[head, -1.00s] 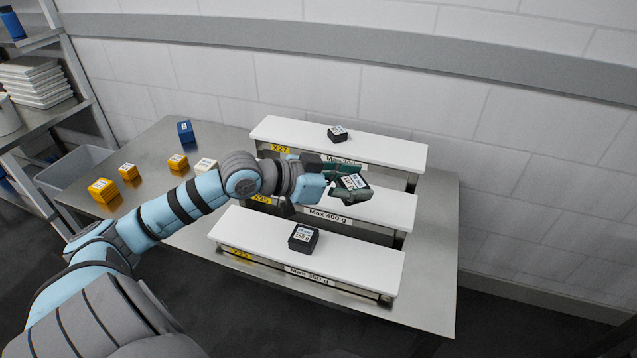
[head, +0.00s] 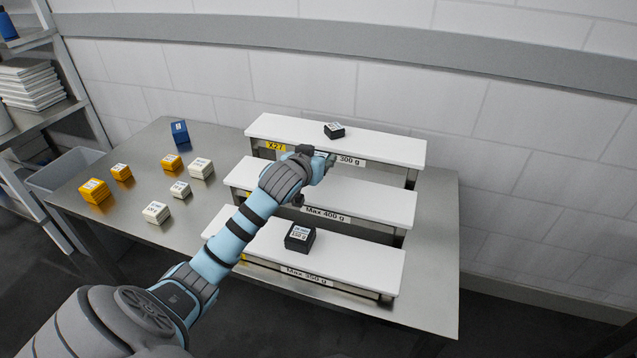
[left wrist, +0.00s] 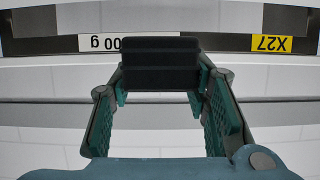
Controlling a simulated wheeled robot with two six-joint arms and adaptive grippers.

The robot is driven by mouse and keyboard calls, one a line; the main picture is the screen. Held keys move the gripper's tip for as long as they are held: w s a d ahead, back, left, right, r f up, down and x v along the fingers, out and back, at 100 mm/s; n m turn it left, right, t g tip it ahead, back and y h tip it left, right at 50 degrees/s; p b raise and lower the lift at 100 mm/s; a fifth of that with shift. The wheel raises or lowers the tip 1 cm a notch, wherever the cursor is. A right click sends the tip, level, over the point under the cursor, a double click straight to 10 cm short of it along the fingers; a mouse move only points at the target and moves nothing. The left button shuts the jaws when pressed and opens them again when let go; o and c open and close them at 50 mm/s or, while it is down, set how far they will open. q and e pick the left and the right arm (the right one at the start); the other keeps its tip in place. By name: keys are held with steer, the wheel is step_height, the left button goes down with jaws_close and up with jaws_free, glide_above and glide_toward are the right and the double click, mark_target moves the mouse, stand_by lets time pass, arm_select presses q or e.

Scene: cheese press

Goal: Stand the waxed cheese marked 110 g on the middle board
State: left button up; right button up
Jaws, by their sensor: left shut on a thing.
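My left gripper (head: 326,161) reaches over the middle board (head: 370,205), in front of the upper board's label edge. In the left wrist view, its fingers (left wrist: 160,88) are shut on a black waxed cheese (left wrist: 160,62). In the head view, my wrist hides this held cheese, and its label does not show in either current view. The middle board carries a "Max 400 g" label and no cheese shows on its visible part. A black cheese (head: 334,130) stands on the upper board (head: 390,149). Another black cheese (head: 299,237) stands on the lower board (head: 355,265). My right gripper is out of view.
On the steel table (head: 140,150) at left are a blue block (head: 180,132), several orange-yellow blocks (head: 95,190) and several white blocks (head: 200,168). My left arm crosses the left part of the lower and middle boards. The middle board's right half is clear.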

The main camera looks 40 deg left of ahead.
arm_select(q)
step_height(320, 180, down, 6)
steer(key=shift+r+b, duration=0.2)
steer(key=shift+b, duration=0.7)
steer(key=shift+r, duration=0.1)
steer(key=o, duration=1.2)
